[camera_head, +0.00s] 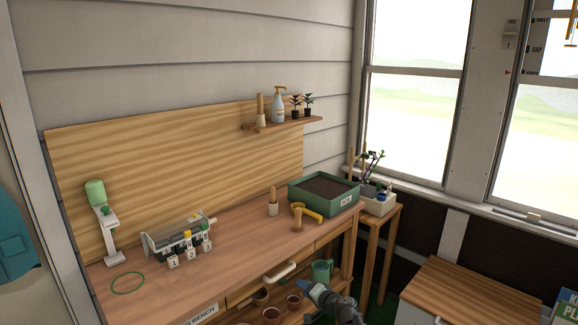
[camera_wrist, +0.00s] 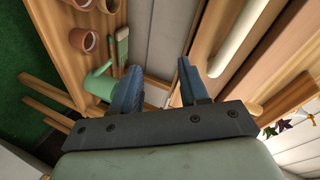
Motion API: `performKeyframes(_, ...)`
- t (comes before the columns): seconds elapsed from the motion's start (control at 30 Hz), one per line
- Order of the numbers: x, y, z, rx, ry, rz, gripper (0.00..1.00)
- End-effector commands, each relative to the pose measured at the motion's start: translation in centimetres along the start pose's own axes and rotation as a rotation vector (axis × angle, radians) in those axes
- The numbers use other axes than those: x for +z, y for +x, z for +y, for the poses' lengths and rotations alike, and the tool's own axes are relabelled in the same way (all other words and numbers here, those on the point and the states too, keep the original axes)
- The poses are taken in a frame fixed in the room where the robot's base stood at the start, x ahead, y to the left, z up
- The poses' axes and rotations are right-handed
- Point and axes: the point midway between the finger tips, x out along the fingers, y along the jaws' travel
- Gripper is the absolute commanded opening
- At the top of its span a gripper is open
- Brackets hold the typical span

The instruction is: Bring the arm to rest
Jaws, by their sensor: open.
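My gripper (camera_head: 318,290) is low in front of the potting bench (camera_head: 150,292), near the right part of its front edge. In the wrist view my gripper (camera_wrist: 158,85) shows two blue fingers spread apart with nothing between them. The white drawer handle (camera_head: 279,273) is to the left of my gripper in the head view. In the wrist view the handle (camera_wrist: 240,42) lies beyond the right finger, apart from it. My arm comes in from the bottom of the head view, and most of it is out of frame.
A green watering can (camera_head: 321,270) and terracotta pots (camera_head: 294,302) stand on the lower shelf close to my gripper. A green soil tray (camera_head: 328,205), a yellow tool (camera_head: 307,212) and a labelled rack (camera_head: 180,238) are on the bench. A wooden-topped cabinet (camera_head: 470,293) stands at right.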

Motion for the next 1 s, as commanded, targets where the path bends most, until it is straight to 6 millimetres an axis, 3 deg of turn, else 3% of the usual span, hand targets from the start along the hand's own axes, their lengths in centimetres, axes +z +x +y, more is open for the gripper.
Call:
performKeyframes(0.03, 2.1, -0.4, 1.9, 0.033, -0.011, -0.043, 0.44)
performKeyframes(0.27, 11.3, -3.0, 10.3, 0.198, -0.060, -0.267, 0.44)
performKeyframes(0.47, 19.2, -7.2, 17.4, 0.357, -0.089, -0.475, 0.44)
performKeyframes(0.77, 29.7, -16.7, 26.4, 0.617, -0.116, -0.791, 0.44)
performKeyframes(1.0, 36.2, -26.3, 31.7, 0.844, -0.133, -1.039, 0.44)
